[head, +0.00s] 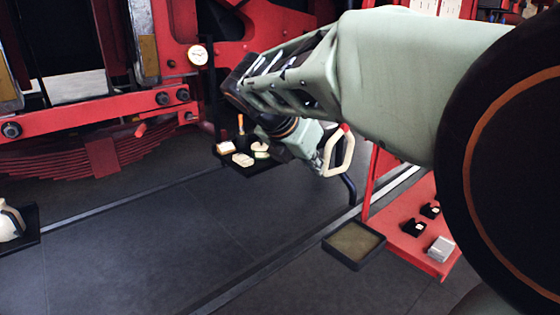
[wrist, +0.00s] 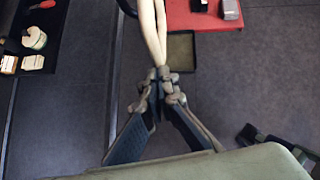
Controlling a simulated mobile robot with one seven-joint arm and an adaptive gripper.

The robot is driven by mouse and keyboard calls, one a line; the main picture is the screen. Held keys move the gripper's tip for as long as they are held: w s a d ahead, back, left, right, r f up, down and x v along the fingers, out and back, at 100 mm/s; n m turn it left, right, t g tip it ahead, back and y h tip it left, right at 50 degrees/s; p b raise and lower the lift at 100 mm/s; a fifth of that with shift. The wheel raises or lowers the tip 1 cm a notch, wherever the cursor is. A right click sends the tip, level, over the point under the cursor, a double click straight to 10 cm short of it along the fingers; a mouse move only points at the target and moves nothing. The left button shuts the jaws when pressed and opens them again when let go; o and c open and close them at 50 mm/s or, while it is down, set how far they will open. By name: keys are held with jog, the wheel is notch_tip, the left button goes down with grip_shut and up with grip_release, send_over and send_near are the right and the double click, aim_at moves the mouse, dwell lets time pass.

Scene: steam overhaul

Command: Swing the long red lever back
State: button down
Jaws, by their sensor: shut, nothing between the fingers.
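I cannot make out the long red lever for certain in either view. A small red tip (head: 345,128) shows at the top of a cream loop, at the far end of my gripper (head: 335,152). My arm crosses from the right and hides part of the red machinery behind it. In the wrist view my gripper (wrist: 160,75) is shut, with its dark finger links drawn together. Cream strips (wrist: 152,28) run from there to the top edge. Whether they touch a lever is not clear.
Red machinery with a round gauge (head: 197,55) stands at the back left. A dark tool tray (head: 262,165) lies beyond my gripper. A shallow tan tray (head: 355,243) and a red bench (head: 410,250) are at the right.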

jog(key=shift+w+d, duration=0.25)
